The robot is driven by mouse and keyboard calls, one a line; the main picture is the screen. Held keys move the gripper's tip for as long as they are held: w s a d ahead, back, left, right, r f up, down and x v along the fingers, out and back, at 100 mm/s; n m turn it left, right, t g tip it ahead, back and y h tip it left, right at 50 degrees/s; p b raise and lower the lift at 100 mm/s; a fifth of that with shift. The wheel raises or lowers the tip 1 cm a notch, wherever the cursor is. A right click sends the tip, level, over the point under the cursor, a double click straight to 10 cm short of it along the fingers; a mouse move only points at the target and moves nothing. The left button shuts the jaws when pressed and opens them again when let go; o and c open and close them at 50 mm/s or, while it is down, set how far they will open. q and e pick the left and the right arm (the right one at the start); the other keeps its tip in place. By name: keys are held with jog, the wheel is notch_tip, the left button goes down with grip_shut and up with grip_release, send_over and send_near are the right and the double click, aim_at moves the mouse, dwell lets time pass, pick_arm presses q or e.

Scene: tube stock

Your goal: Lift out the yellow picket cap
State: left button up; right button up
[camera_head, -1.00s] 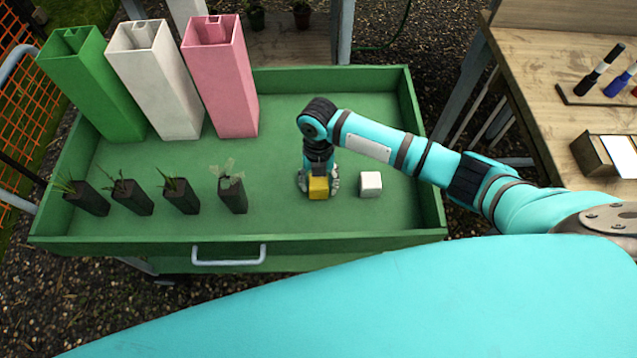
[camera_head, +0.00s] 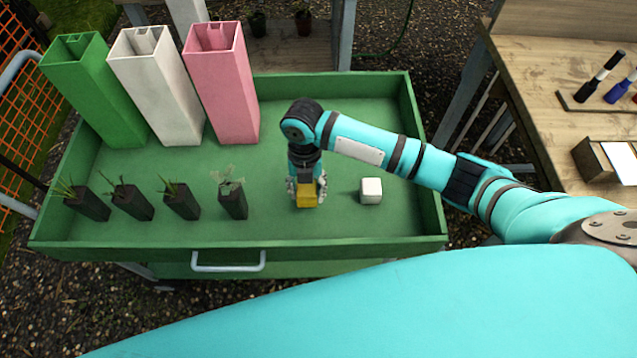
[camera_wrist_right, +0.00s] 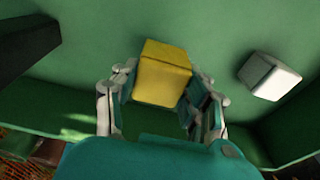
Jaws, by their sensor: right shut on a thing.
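The yellow picket cap (camera_head: 307,196) is a small block in the green tray, left of a white block (camera_head: 371,190). My right gripper (camera_head: 306,190) comes down from above and is shut on the cap, one finger on each side. In the right wrist view the cap (camera_wrist_right: 164,74) sits between the fingertips (camera_wrist_right: 158,90), slightly tilted. Whether it is clear of the tray floor is hard to tell. My left gripper is not in view.
The green tray (camera_head: 340,243) has raised walls. Several dark pots with seedlings (camera_head: 181,201) stand to the left. Tall green (camera_head: 95,90), white (camera_head: 157,85) and pink (camera_head: 222,82) tubes stand at its back left. A wooden bench (camera_head: 530,75) is on the right.

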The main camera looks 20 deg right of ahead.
jog(key=s+a, duration=0.1)
jog(key=a, duration=0.2)
jog(key=s+a, duration=0.1)
jog(key=a, duration=0.3)
jog(key=s+a+r, duration=0.1)
jog(key=a, duration=0.2)
jog(key=shift+s+a+b, duration=0.35)
jog(key=shift+a+b, duration=0.05)
jog(key=shift+s+a+r, duration=0.1)
jog(key=shift+a+r, duration=0.1)
jog(key=shift+a, duration=0.1)
notch_tip(320, 180, up, 6)
jog(key=p, duration=0.7)
jog(key=shift+a+r, duration=0.15)
jog(key=shift+r, duration=0.1)
